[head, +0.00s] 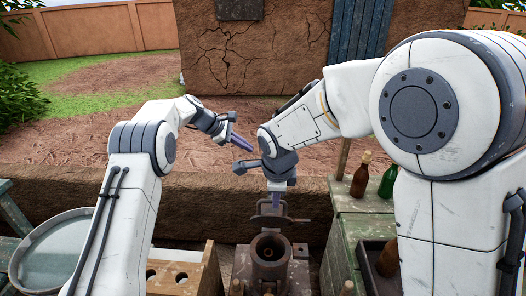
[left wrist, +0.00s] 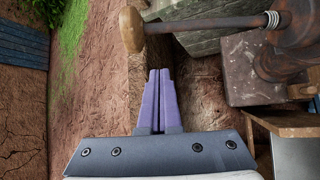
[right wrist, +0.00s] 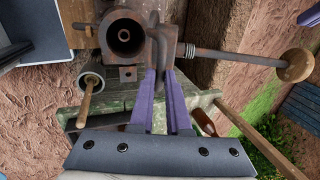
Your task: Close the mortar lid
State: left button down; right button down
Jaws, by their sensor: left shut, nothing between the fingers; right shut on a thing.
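The mortar (head: 268,266) is a rusty brown metal body with a round, dark open mouth at the bottom centre of the head view. Its lid (head: 272,217) stands raised behind the mouth, not over it. In the right wrist view the open mouth (right wrist: 125,36) is at upper left. My right gripper (head: 277,203) comes down onto the lid and is shut on it; its fingers (right wrist: 162,78) hide the grip itself. My left gripper (head: 241,142) is shut and empty, above and left of the lid. Its closed fingers show in the left wrist view (left wrist: 156,78).
A rusty rod with a wooden knob (right wrist: 295,65) sticks out from the mortar. A round metal basin (head: 58,250) and a wooden rack with holes (head: 205,268) stand left. Bottles (head: 361,176) stand on a green crate (head: 365,226) at right. A mud wall rises behind.

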jog(key=shift+s+f, duration=0.1)
jog(key=shift+f, duration=0.1)
pick_arm(q)
jog(key=w+d+f, duration=0.1)
jog(key=d+f, duration=0.2)
jog(key=d, duration=0.4)
jog(key=shift+f, duration=0.15)
jog(key=shift+d, duration=0.1)
jog(key=shift+s+r, duration=0.45)
jog(key=shift+r, duration=0.25)
pick_arm(e)
jog(key=shift+r, duration=0.1)
